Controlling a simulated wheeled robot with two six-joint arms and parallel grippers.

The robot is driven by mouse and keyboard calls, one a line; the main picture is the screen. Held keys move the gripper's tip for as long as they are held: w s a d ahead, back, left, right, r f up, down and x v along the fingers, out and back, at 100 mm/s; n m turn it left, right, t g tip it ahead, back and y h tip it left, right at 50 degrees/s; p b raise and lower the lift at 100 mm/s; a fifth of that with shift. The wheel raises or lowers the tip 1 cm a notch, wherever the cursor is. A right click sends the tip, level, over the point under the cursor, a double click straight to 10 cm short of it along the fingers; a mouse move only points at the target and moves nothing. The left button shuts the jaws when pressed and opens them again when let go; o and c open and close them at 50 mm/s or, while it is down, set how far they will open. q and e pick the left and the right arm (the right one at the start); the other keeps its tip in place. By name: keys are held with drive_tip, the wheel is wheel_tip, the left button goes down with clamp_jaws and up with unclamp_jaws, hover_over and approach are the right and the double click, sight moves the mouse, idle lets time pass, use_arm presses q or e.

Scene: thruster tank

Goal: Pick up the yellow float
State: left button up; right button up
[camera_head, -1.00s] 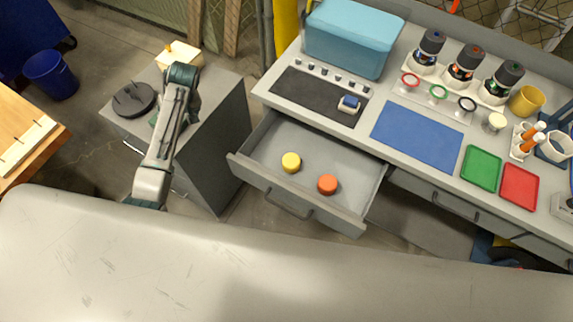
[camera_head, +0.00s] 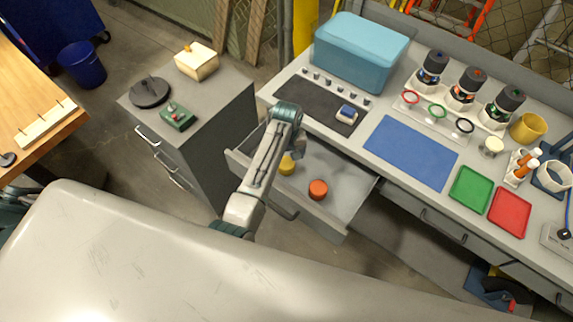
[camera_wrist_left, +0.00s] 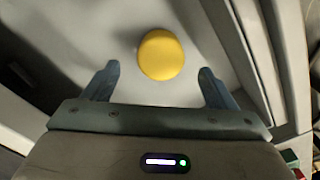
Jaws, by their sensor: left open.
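The yellow float (camera_head: 287,165) is a small round disc on the floor of the open drawer (camera_head: 345,190). My left arm partly covers it in the head view. In the left wrist view the yellow float (camera_wrist_left: 161,55) lies ahead of my left gripper (camera_wrist_left: 158,82), roughly centred between the two spread fingers and a little beyond their tips. The left gripper (camera_head: 296,150) is open and empty above the drawer, apart from the float as far as I can tell. My right gripper is not in view.
An orange float (camera_head: 318,189) lies in the same drawer, to the right of the yellow one. The drawer walls surround both. The counter above holds a blue mat (camera_head: 411,152), a teal box (camera_head: 360,52) and a black mat (camera_head: 318,103).

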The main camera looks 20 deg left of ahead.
sight(286, 163)
use_arm(q)
drive_tip(key=shift+d+f, duration=0.1)
drive_tip(key=shift+f, duration=0.2)
drive_tip(key=shift+s+d+f, duration=0.1)
drive_tip(key=shift+f, duration=0.05)
drive_tip(key=f, duration=0.1)
drive_tip(key=f+p, duration=0.1)
drive_tip(key=f, duration=0.2)
drive_tip(key=shift+a+p, duration=0.25)
drive_tip(key=shift+p, duration=0.15)
drive_tip(key=shift+f, duration=0.45)
drive_tip(key=shift+d, duration=0.1)
drive_tip(key=shift+c, duration=1.1)
drive_tip(key=c, duration=0.7)
drive_tip(key=shift+c, duration=0.7)
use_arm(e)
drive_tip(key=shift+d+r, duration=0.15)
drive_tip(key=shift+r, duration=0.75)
